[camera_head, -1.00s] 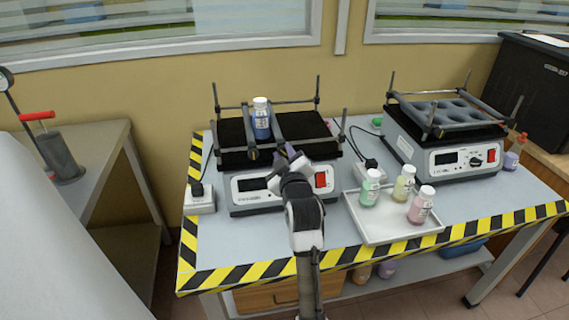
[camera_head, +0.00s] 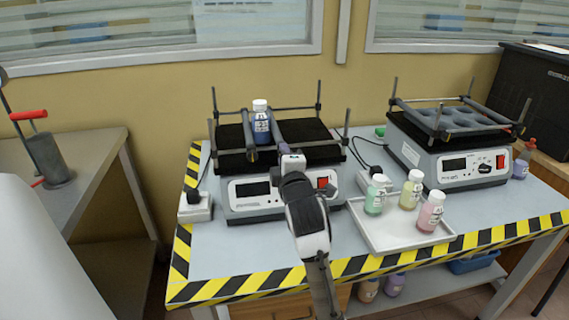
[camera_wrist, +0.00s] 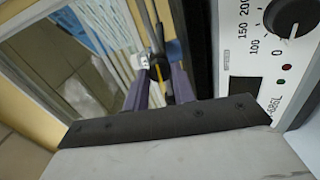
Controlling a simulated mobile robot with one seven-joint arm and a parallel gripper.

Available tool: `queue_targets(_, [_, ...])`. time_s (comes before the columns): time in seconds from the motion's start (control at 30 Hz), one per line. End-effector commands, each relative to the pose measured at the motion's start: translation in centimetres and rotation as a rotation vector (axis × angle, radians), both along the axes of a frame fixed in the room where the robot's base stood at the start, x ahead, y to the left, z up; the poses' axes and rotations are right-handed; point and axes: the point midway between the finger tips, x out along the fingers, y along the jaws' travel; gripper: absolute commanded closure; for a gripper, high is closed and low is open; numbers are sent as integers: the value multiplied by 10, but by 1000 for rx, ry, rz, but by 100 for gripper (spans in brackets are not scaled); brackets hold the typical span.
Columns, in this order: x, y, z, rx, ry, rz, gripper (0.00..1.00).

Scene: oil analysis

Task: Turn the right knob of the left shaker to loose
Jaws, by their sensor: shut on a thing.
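The left shaker (camera_head: 235,193) stands on the table, with a dark platform and clamp bars on top. A bottle with blue contents (camera_head: 261,124) stands between its bars. Its left knob (camera_head: 252,155) shows at the front end of one bar. My gripper (camera_head: 287,150) is at the front end of the other bar and hides the right knob in the head view. In the wrist view, the right knob (camera_wrist: 157,62) is dark with a yellow mark. The purple fingers of my gripper (camera_wrist: 160,82) are shut on it from both sides. I cannot tell how tight the knob is.
A white tray (camera_head: 385,243) with green, yellow and pink bottles is to the right. The right shaker (camera_head: 436,163) stands behind it. A white socket box (camera_head: 195,207) and cables flank the left shaker. The dial (camera_wrist: 290,16) is close to my wrist.

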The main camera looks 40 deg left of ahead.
Motion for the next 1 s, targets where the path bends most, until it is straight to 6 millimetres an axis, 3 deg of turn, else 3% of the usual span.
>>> queue_targets(0.73, [0, 0, 0, -53, -64, 0, 97])
queue_targets(0.77, [0, 0, 0, -53, -64, 0, 70])
queue_targets(0.9, [0, 0, 0, -53, -63, 0, 53])
queue_targets(1.0, [0, 0, 0, -53, -62, 0, 53])
